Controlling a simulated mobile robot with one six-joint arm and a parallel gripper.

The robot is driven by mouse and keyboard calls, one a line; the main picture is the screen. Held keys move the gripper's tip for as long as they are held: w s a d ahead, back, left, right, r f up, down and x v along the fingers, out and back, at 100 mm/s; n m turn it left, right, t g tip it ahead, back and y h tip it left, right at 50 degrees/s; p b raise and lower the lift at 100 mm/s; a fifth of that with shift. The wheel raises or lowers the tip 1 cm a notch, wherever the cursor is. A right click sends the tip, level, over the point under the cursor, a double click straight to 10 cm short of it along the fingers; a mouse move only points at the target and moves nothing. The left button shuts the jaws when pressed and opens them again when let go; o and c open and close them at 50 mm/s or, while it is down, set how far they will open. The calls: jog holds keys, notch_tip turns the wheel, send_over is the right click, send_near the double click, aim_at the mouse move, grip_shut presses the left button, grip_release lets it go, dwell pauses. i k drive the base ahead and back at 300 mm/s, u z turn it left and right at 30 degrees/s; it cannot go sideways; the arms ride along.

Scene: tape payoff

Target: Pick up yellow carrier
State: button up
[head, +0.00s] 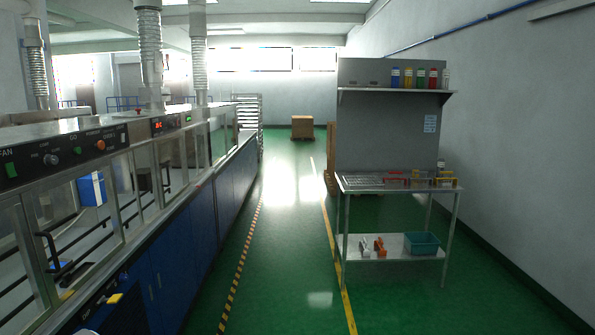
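A low yellow item (446,180), which looks like the yellow carrier, lies at the right end of the metal table (352,187). It is small and far off, so its exact shape is hard to tell. A red item (396,179) of similar form lies to its left, near the middle of the tabletop. A pale bottle (440,164) stands close to the yellow item. My gripper is not in view.
A long blue-based machine (170,275) runs along the left. Green floor (285,240) between it and the table is clear. The table's lower shelf holds a teal bin (422,243) and orange-and-white tools (379,246). Colored bottles (420,77) stand on the upper shelf.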

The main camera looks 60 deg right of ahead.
aim_at(455, 180)
jog(key=z, duration=3.6)
jog(key=i, duration=2.45)
jog(key=z, duration=0.4)
jog(key=i, duration=1.8)
jog(key=u, duration=0.75)
jog(key=i, duration=2.15)
jog(key=u, duration=0.7)
